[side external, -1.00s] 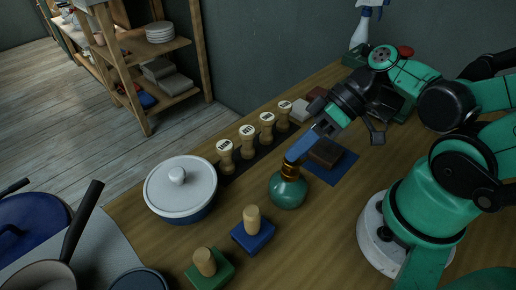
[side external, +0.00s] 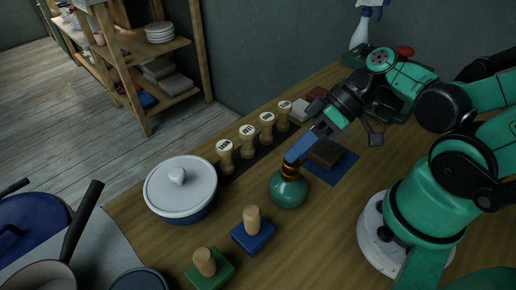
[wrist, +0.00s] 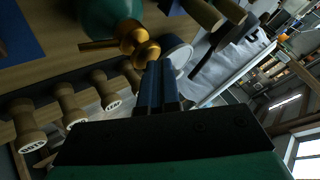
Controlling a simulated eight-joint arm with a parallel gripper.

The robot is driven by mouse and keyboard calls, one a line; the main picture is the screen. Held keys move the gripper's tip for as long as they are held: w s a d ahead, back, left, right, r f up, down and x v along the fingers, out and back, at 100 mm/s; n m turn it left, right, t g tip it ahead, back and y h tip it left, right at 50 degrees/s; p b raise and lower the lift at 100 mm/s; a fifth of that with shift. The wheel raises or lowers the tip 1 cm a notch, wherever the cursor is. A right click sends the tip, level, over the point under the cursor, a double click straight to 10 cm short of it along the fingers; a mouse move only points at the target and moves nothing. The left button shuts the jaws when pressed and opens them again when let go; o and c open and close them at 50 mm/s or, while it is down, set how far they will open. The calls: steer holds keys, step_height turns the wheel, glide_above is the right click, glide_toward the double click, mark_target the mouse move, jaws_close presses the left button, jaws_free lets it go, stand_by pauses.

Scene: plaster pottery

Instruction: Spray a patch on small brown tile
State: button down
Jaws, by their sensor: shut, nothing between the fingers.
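The small brown tile (side external: 326,153) lies on a blue mat (side external: 343,167) in the side view, behind and right of the spray bottle. The round green bottle (side external: 288,193) with a gold spray top stands upright on the table; the gold nozzle (wrist: 138,40) shows close up in the wrist view. My gripper (side external: 292,159) points down-left with its blue fingers shut and empty. In the wrist view the shut fingers (wrist: 160,85) end right at the gold top. The tips are at or just above it; contact is hard to tell.
Several wooden stamps (side external: 247,135) stand in a row on a dark strip. A lidded white-and-blue pot (side external: 181,188) is at left. Blue (side external: 252,231) and green (side external: 209,266) blocks with wooden knobs stand in front. A white spray bottle (side external: 361,30) is at the back.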

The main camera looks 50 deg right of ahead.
mark_target(298, 161)
steer(key=shift+s+r, duration=0.25)
steer(key=shift+r, duration=0.2)
steer(key=shift+r, duration=0.1)
steer(key=shift+r, duration=2.95)
steer(key=w+d+f+m+t+h, duration=0.2)
steer(key=w+d+m+t+h, duration=0.1)
steer(key=w+h, duration=0.4)
steer(key=shift+d+f+m+h, duration=0.35)
steer(key=shift+d+m+h, duration=0.3)
steer(key=shift+d, duration=0.45)
